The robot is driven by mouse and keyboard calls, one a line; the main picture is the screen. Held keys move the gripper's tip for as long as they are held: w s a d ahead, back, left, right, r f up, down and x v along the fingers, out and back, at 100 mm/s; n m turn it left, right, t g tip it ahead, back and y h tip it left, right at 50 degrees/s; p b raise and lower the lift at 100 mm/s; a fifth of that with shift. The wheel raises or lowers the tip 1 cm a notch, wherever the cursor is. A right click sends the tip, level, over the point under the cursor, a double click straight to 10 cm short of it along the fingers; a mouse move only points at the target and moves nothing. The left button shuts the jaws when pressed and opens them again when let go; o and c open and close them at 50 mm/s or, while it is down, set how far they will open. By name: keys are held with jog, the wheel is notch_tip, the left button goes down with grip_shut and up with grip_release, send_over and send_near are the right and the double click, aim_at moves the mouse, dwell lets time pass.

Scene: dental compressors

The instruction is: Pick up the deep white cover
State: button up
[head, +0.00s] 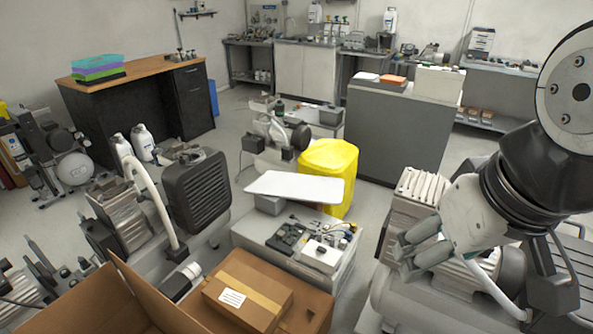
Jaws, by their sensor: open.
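Two white pieces could be the cover, and I cannot tell for certain which is the deep one. A boxy white piece (438,84) stands on the grey cabinet at the back right. A broad, thin-looking white panel (295,187) lies over a small grey box in the middle, in front of a yellow bin. My gripper (408,252) is at the right, over the grey compressor unit. It is open, with nothing seen between its fingers, and is apart from both white pieces.
A low grey bench (292,262) with small parts stands in the middle. An open cardboard box (318,308) holds a smaller carton in front. The yellow bin (333,170) is behind the panel. Compressors (140,215) crowd the left. Floor shows between bench and cabinet.

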jog(key=w+d+f+n+h+b, duration=0.1)
jog(key=w+f+n+b, duration=0.3)
jog(key=w, duration=0.7)
jog(key=n+h+b, duration=0.2)
jog(key=n+b, duration=2.2)
jog(key=b, duration=0.2)
send_over(321, 248)
jog(key=s+a, duration=0.2)
jog(key=shift+g, duration=0.4)
notch_tip(321, 248, down, 63)
jog(key=shift+a+r, duration=0.1)
jog(key=shift+b+x, duration=1.65)
jog(key=shift+x, duration=1.35)
jog(key=shift+s+r, duration=0.1)
jog(key=shift+s, duration=0.05)
jog(key=shift+c, duration=0.2)
